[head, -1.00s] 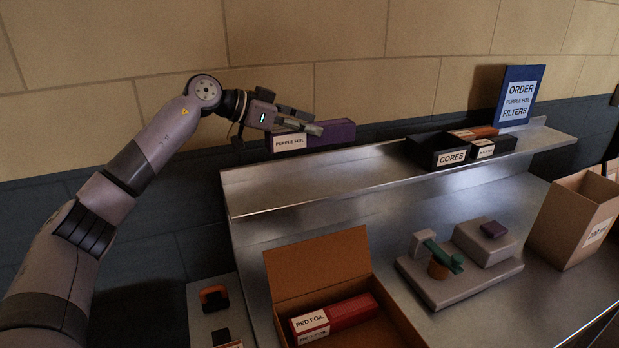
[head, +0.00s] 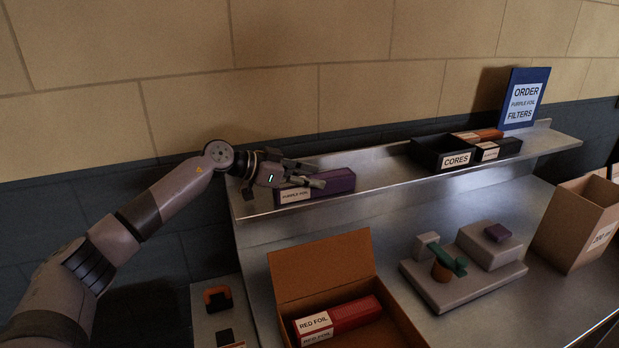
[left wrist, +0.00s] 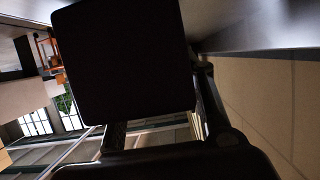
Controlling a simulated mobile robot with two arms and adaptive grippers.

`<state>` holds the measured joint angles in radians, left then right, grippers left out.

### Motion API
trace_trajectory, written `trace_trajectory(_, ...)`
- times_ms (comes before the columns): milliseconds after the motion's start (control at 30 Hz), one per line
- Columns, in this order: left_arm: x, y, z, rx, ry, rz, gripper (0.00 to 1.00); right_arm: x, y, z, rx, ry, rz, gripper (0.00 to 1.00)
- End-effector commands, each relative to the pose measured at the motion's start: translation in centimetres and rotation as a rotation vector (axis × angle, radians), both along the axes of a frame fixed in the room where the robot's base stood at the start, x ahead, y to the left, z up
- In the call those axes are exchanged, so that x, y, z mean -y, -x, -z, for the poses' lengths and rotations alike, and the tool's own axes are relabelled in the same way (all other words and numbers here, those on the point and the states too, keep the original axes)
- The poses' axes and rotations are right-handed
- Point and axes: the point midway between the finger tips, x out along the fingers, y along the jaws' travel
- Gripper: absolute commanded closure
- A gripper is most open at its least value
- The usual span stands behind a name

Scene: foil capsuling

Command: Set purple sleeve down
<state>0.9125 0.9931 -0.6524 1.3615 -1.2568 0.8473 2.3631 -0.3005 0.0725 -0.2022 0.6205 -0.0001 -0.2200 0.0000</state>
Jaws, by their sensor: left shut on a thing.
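The purple sleeve (head: 334,183) is a long dark purple box with a white "PURPLE FOIL" label on its left end. It is at the left end of the raised metal shelf (head: 380,178), at shelf level; I cannot tell whether its underside touches. My left gripper (head: 312,181) is shut on the sleeve from the left, its fingers across the upper side. In the left wrist view a dark block, probably the sleeve's end (left wrist: 125,65), fills the middle, too dark to read. My right gripper is not in view.
Below are an open carton (head: 318,262) with red foil boxes, a grey fixture (head: 462,275) and a cardboard box (head: 580,222). The shelf's middle is clear.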

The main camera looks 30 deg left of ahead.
Motion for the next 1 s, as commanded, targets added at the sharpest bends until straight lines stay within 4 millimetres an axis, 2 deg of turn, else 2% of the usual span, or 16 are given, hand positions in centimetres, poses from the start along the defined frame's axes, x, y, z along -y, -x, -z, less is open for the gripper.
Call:
trace_trajectory(167, 0.0, 0.0, 0.3, -0.001, 0.0, 0.001, 0.93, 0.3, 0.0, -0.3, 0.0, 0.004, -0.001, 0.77)
trace_trajectory(200, 0.0, 0.0, 0.3, -0.001, 0.0, 0.001, 0.61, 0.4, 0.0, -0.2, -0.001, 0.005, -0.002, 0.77)
trace_trajectory(467, 0.0, 0.0, 0.3, -0.001, 0.0, 0.001, 0.44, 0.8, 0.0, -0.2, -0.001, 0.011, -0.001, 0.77)
trace_trajectory(833, -0.1, 0.1, -0.1, 0.001, -0.001, -0.001, 0.44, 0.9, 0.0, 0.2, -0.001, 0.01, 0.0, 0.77)
trace_trajectory(1000, -1.8, 1.8, -0.8, -0.001, -0.004, -0.002, 0.44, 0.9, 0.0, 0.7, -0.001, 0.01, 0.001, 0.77)
